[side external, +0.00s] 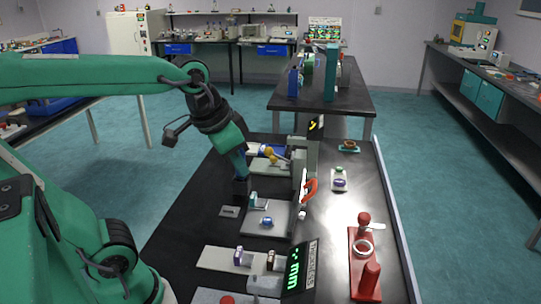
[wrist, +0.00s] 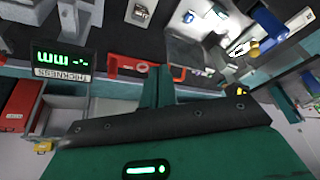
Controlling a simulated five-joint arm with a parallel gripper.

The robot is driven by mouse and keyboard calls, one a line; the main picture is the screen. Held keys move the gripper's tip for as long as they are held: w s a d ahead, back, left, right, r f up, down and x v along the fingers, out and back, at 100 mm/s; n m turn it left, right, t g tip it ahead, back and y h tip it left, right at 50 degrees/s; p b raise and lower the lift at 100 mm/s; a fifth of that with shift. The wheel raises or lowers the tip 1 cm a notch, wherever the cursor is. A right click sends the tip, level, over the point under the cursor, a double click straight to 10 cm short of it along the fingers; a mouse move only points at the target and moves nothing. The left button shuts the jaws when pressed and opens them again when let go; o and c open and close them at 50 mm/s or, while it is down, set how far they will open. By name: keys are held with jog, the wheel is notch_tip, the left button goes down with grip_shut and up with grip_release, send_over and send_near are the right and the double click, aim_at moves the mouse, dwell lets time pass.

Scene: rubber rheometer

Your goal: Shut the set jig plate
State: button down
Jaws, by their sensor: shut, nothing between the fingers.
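The set jig seems to be the grey base (side external: 281,226) in the middle of the bench, with a small blue-purple piece (side external: 266,221) on it. A narrow upright plate (side external: 302,193) with a red handle (side external: 310,186) stands at its right edge, so the jig looks open. My gripper (side external: 240,203) is shut and empty. It points down at the left side of the jig, apart from the red handle. Whether it touches the base cannot be told.
A thickness gauge (side external: 297,268) with a green display stands nearer the camera, right of a pale base plate (side external: 218,257). A red stand (side external: 364,262) is at the right. Another station with a yellow-tipped lever (side external: 270,154) lies behind. The black bench left of the jig is mostly clear.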

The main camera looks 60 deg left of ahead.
jog(key=w+d+r+m+g, duration=0.1)
jog(key=w+m, duration=0.1)
jog(key=w, duration=0.4)
jog(key=w+d+r+m+g, duration=0.1)
jog(key=w+d+m+g, duration=0.1)
jog(key=w, duration=0.5)
jog(key=w+d+f+m+g, duration=0.2)
jog(key=w+f, duration=0.4)
jog(key=w, duration=0.5)
jog(key=shift+w+d+m, duration=0.15)
jog(key=shift+d+m, duration=0.55)
jog(key=shift+f, duration=0.15)
jog(key=s+a+f, duration=0.3)
jog(key=f, duration=0.5)
jog(key=shift+a, duration=0.15)
jog(key=shift+s, duration=0.1)
jog(key=shift+s+a, duration=0.1)
jog(key=shift+s, duration=0.05)
